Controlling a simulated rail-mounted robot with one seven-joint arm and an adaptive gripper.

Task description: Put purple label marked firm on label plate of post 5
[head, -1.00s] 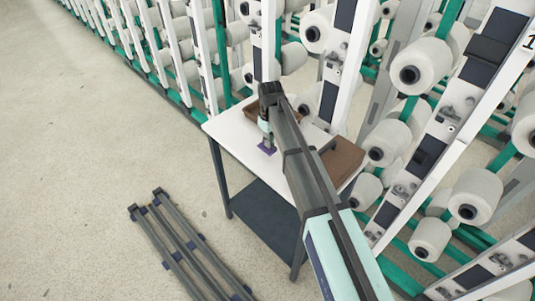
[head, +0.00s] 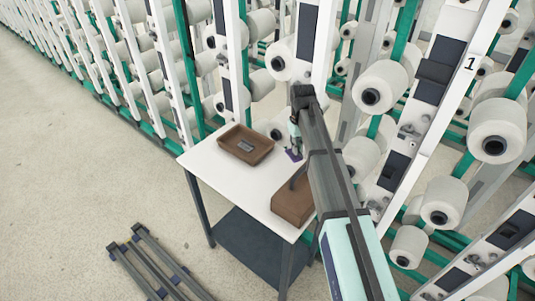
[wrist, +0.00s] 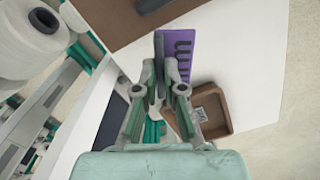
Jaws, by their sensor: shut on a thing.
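The purple label (wrist: 180,50) with dark lettering is between my fingertips in the wrist view. The lettering is partly hidden, and I cannot read the whole word. My gripper (wrist: 160,92) is shut on the label. In the head view my gripper (head: 294,147) holds the purple label (head: 293,155) near the back right edge of the white table (head: 222,178), between the brown tray and the brown box. Its exact height over the table is hard to tell. A post carrying the number 1 (head: 470,64) stands at the right. I see no number 5.
The brown tray (head: 233,153) holds a grey piece with markings. The brown box (head: 291,207) stands at the table's front right. White posts with yarn cones (head: 384,88) line up close behind the table. Grey rails (head: 150,262) run along the floor; the floor at left is clear.

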